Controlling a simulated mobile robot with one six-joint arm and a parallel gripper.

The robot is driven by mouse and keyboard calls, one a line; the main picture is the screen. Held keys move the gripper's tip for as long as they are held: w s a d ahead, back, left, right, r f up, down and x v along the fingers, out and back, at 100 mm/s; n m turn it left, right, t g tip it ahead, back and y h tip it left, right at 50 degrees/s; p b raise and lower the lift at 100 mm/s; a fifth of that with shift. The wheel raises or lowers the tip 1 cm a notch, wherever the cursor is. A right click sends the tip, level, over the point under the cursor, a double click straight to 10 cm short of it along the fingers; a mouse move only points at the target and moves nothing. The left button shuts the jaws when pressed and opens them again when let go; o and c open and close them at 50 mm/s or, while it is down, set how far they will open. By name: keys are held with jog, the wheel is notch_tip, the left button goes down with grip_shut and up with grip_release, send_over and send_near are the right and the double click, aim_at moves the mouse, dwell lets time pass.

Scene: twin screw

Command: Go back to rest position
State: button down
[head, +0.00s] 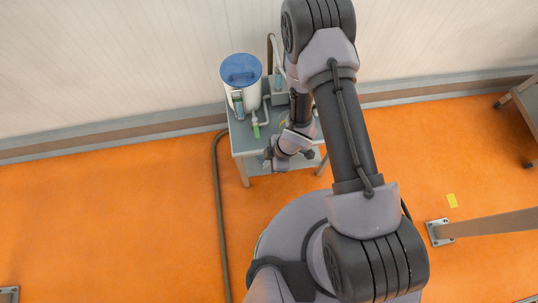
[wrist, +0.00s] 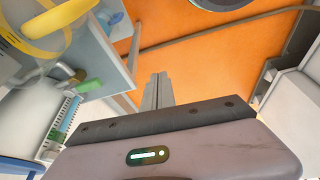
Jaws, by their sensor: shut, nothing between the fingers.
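My gripper (wrist: 158,92) shows in the wrist view with its two fingers together and nothing between them. It points out over the orange floor, beside the grey table's edge. In the head view my arm reaches toward a small grey table (head: 248,145) by the wall. My gripper there is small and partly hidden by the wrist, near the table's front edge. A white container with a blue lid (head: 241,70) stands on the table, with a green-handled valve (head: 256,130) in front of it.
A metal post foot (head: 438,232) and beam stand at the right. The floor at the left is mostly clear.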

jog(key=w+d+r+m+t+h, duration=0.2)
jog(key=w+d+r+m, duration=0.2)
jog(key=w+r, duration=0.55)
jog(key=w+d+r+m+t+h+b, duration=0.1)
jog(key=w+d+r+m, duration=0.2)
jog(key=r, duration=0.5)
jog(key=w+d+r+m+t+h+b, duration=0.1)
jog(key=d+r+m+t, duration=0.1)
jog(key=d+r+m, duration=0.35)
jog(key=s+d+r+m+b, duration=0.15)
jog(key=s+r+m, duration=0.45)
jog(key=r, duration=0.8)
jog(key=s+a+r+m+t+y, duration=0.1)
jog(key=s+r+m, duration=0.4)
jog(key=s, duration=0.7)
notch_tip(320, 180, up, 2)
jog(key=shift+s+a+r+y+b, duration=0.2)
jog(key=shift+s+a+y+b, duration=0.15)
jog(key=shift+a+y, duration=0.25)
jog(key=shift+d+m, duration=0.1)
jog(key=shift+m, duration=0.15)
